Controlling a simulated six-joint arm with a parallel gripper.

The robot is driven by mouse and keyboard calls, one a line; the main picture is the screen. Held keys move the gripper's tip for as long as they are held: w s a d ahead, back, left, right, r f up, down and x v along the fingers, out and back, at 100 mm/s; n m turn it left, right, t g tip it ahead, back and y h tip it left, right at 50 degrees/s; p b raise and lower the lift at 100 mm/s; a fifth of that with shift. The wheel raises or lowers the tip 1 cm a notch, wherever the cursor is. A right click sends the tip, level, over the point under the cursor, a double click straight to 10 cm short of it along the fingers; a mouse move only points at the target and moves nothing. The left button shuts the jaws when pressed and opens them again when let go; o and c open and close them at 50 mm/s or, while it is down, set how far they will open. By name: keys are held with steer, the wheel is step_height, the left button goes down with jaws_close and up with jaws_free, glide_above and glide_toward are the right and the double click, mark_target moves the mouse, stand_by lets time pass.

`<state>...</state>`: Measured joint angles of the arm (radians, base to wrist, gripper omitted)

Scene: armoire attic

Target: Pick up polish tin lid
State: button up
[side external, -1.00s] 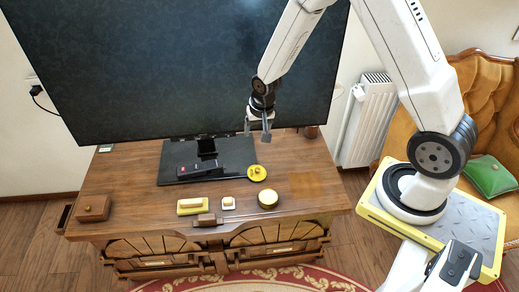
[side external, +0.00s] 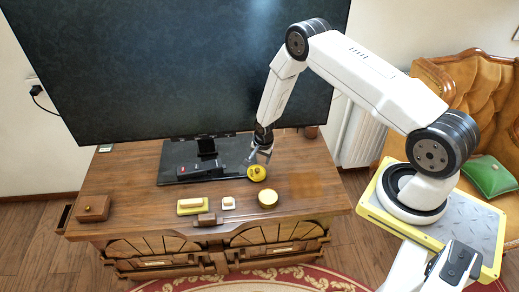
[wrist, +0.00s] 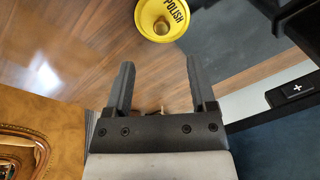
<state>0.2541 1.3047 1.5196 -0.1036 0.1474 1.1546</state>
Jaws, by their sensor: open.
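The polish tin lid (side external: 256,173) is a yellow disc with a brass-coloured knob, lying at the front right corner of the black TV stand base. In the wrist view the lid (wrist: 162,19) shows the word POLISH and sits at the top edge, ahead of the fingertips. My gripper (side external: 260,157) is low over the table, right at the lid in the side view. In the wrist view my gripper (wrist: 160,85) is open, with nothing between its two grey fingers. A round yellow tin (side external: 268,198) stands on the wood to the lid's front right.
The TV screen (side external: 190,70) rises behind the lid from its black base (side external: 175,165). A black remote-like object (side external: 206,148), a yellow block (side external: 191,206), a small white-topped block (side external: 228,203), a brush-like tool (side external: 207,219) and a wooden box (side external: 94,208) are on the table.

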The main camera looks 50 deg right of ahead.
mark_target(257, 169)
steer(key=shift+f, duration=0.2)
steer(key=shift+w+f, duration=0.2)
steer(key=shift+f, duration=0.95)
steer(key=shift+w+d+f, duration=0.1)
steer(key=shift+w+f, duration=0.1)
steer(key=shift+f, duration=0.65)
steer(key=shift+w+f, duration=0.15)
steer(key=shift+f, duration=0.7)
steer(key=shift+w+d+f, duration=0.1)
steer(key=shift+w+f, duration=0.1)
steer(key=shift+f, duration=0.65)
jaws_close()
